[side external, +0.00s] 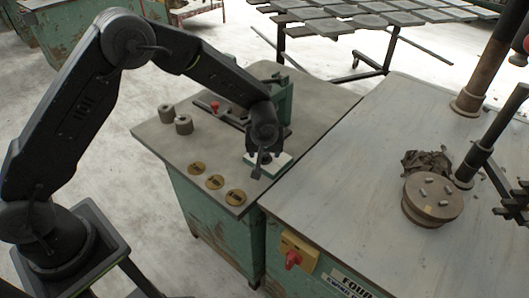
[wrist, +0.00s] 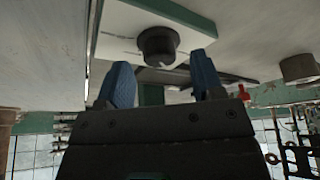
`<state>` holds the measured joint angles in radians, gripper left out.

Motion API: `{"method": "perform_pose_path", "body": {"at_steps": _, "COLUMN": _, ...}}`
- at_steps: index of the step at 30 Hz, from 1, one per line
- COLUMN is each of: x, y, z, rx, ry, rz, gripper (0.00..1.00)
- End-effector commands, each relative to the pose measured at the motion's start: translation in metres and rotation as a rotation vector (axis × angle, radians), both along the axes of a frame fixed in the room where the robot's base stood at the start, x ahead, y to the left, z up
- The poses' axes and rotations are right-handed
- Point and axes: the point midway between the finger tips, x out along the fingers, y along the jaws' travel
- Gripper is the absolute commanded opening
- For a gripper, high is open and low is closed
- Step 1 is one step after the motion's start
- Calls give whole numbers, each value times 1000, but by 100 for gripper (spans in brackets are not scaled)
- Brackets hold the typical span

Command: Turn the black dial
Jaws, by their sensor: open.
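The black dial (wrist: 158,43) is a short round knob on a white plate (wrist: 105,22) with a green edge, seen in the wrist view. In the side view the white plate (side external: 283,160) lies on the grey bench, and my gripper hides most or all of the dial. My gripper (side external: 257,172) hangs over the plate. In the wrist view its blue fingers (wrist: 161,72) are spread apart and empty. The dial shows in line with the gap, just beyond the fingertips. I see no contact with it.
A green upright fixture (side external: 284,101) stands close behind my gripper. Several brass discs (side external: 215,182) lie along the bench's front edge. Two grey cylinders (side external: 183,125) and a red knob (side external: 215,106) are at the left. A larger table (side external: 340,190) adjoins at the right.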

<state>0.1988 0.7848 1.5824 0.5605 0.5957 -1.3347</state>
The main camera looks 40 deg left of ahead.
Motion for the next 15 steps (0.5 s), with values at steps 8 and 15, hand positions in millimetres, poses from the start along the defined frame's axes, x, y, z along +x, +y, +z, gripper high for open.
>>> {"method": "perform_pose_path", "body": {"at_steps": 8, "x": 6, "y": 5, "z": -17, "rx": 0, "ry": -1, "rz": 0, "gripper": 61}}
{"method": "perform_pose_path", "body": {"at_steps": 15, "x": 6, "y": 5, "z": -18, "rx": 0, "ry": -1, "rz": 0, "gripper": 61}}
